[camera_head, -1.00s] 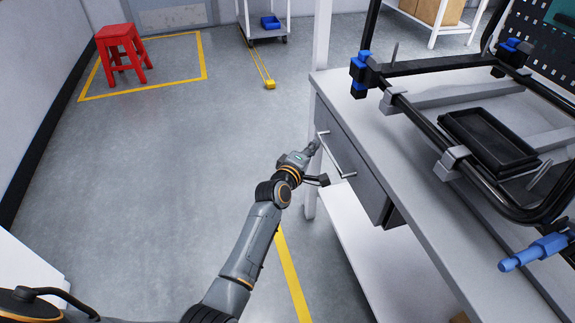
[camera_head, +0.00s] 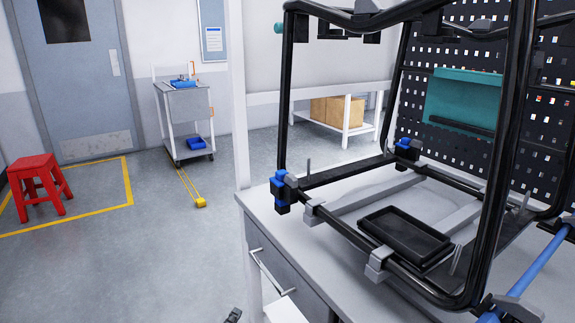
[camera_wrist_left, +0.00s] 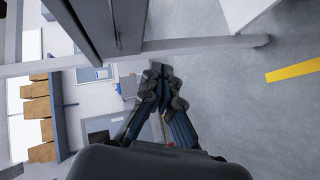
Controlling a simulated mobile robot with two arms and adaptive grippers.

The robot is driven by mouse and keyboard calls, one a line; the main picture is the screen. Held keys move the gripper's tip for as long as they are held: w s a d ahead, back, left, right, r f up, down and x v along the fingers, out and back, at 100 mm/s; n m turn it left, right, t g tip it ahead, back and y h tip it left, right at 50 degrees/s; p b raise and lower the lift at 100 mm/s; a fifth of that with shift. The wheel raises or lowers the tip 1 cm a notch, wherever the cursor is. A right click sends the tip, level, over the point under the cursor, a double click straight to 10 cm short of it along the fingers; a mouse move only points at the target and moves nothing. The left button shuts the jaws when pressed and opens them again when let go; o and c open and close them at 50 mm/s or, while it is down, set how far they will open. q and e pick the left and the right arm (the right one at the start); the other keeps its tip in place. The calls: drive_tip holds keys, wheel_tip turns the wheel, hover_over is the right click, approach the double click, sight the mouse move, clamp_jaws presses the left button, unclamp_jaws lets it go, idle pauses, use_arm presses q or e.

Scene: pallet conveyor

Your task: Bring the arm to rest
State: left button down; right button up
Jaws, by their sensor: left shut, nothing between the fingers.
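In the head view only a small dark piece of my left gripper (camera_head: 233,315) shows at the bottom edge, left of the workbench drawer (camera_head: 285,268). The rest of the arm is out of that view. In the left wrist view, the two dark fingers of my left gripper (camera_wrist_left: 162,72) come together at the tips, shut with nothing between them. My right gripper is in neither view.
The grey workbench (camera_head: 262,193) carries a black tube frame (camera_head: 498,150) and a black tray (camera_head: 405,236). A red stool (camera_head: 38,180) stands left, and a cart (camera_head: 187,108) at the back.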

use_arm(q)
drive_tip(key=s+a+f+m+g+y, duration=0.25)
drive_tip(key=s+f+m+g, duration=0.85)
drive_tip(key=s+f, duration=1.85)
drive_tip(key=s+a+f+m+g, duration=0.2)
drive_tip(key=s+a+f+m, duration=0.15)
drive_tip(key=s+f, duration=0.35)
drive_tip(key=s+a+r+p, duration=0.1)
drive_tip(key=s+r+p, duration=0.1)
drive_tip(key=s+p, duration=0.5)
drive_tip(key=s+a+r+p, duration=0.1)
drive_tip(key=s+r+p, duration=0.1)
drive_tip(key=s+p, duration=0.5)
drive_tip(key=shift+s+r+p, duration=0.2)
drive_tip(key=shift+r+p, duration=0.15)
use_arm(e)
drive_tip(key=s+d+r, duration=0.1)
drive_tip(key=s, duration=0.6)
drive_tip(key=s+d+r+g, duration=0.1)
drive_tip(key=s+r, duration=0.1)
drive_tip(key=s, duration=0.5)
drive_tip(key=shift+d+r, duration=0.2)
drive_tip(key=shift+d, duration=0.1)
